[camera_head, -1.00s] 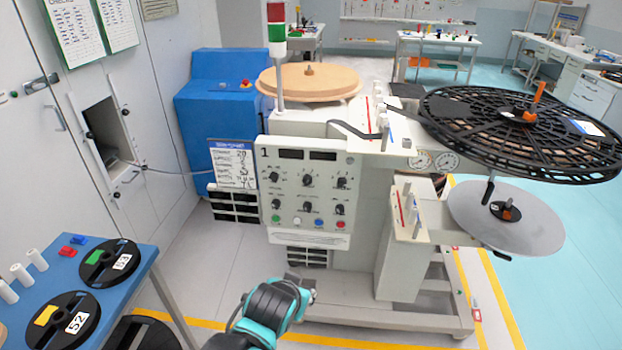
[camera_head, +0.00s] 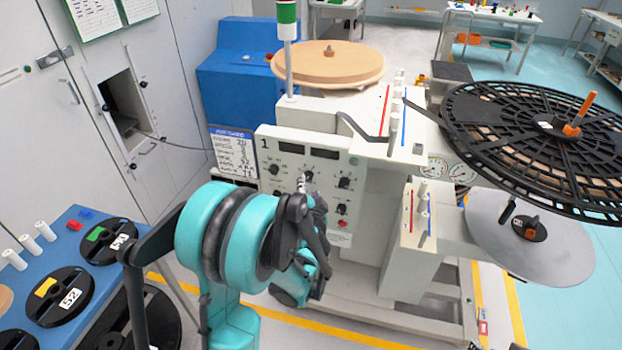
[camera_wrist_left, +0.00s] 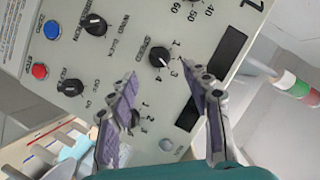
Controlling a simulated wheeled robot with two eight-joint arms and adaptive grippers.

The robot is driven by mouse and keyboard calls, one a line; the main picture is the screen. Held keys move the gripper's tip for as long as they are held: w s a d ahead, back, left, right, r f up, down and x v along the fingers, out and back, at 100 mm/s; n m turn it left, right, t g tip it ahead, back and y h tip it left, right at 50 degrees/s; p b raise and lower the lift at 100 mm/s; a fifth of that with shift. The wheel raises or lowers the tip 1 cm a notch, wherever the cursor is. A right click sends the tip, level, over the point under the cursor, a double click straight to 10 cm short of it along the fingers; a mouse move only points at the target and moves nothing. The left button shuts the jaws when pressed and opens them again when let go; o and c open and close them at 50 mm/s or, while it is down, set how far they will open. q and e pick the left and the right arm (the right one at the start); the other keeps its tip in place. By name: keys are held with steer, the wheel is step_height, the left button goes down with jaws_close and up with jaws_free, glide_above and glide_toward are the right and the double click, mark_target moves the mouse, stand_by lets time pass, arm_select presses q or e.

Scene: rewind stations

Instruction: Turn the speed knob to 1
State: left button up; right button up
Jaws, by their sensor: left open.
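The speed knob (camera_wrist_left: 160,57) is a black knob with a white pointer line on the pale control panel (camera_wrist_left: 215,25). Printed numbers sit around it, with the word SPEED beside it. In the wrist view the left gripper (camera_wrist_left: 155,66) is open, with the fingertips on either side of the speed knob. I cannot tell whether they touch it. The knob's exact setting is too small to read. My right gripper is not in view.
Red (camera_wrist_left: 40,71) and blue (camera_wrist_left: 51,29) buttons sit further down. A large black reel (camera_head: 540,140) overhangs at right; a blue table (camera_head: 60,240) stands at left.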

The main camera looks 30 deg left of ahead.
mark_target(308, 179)
arm_select(q)
steer(key=b+x, duration=0.1)
steer(key=x, duration=0.5)
jaws_close()
